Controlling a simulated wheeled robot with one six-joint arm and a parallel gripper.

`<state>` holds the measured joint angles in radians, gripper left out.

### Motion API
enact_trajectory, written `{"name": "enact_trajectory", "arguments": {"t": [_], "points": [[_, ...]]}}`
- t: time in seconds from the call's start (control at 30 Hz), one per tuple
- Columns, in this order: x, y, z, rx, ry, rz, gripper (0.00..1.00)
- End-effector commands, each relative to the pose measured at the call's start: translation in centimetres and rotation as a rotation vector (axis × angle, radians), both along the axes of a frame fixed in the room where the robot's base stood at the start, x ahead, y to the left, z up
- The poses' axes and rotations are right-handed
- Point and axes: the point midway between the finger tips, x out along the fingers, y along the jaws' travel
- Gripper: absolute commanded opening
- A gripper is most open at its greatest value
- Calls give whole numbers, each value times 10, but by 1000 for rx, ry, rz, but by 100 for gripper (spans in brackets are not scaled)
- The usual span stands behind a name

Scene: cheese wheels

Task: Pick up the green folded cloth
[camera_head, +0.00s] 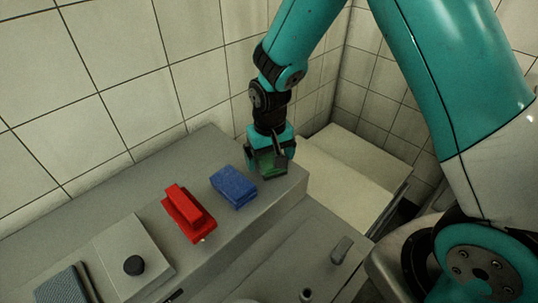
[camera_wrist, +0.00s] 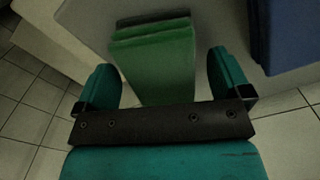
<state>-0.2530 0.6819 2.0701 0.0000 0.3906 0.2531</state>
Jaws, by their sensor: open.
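The green folded cloth (camera_wrist: 155,62) lies on the grey counter near its end. In the wrist view it shows between and beyond my gripper's two teal fingers. My gripper (camera_wrist: 165,82) is open, with one finger on each side of the cloth's near part and a gap visible at both sides. In the head view my gripper (camera_head: 270,168) points down over the counter's corner, and the green cloth (camera_head: 267,161) is partly hidden behind its fingers. Whether the fingers touch the cloth cannot be told.
A blue folded cloth (camera_head: 233,187) lies close to the left of my gripper. A red brush-like object (camera_head: 188,213) lies further left. A pale board with a black knob (camera_head: 134,265) and a grey pad (camera_head: 67,286) sit at the near left. A tiled wall stands behind.

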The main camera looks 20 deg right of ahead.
Motion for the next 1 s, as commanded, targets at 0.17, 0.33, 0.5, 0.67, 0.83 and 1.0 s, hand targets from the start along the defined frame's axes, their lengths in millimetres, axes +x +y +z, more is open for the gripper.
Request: {"name": "enact_trajectory", "arguments": {"t": [0.17,0.33,0.5,0.67,0.83,1.0], "points": [[0,0,-6,1,-2,1,96],[0,0,-6,0,-2,1,84],[0,0,-5,0,-1,1,45],[0,0,-5,0,-1,1,39],[0,0,-4,0,-2,0,39],[1,1,8,1,-5,0,39]]}}
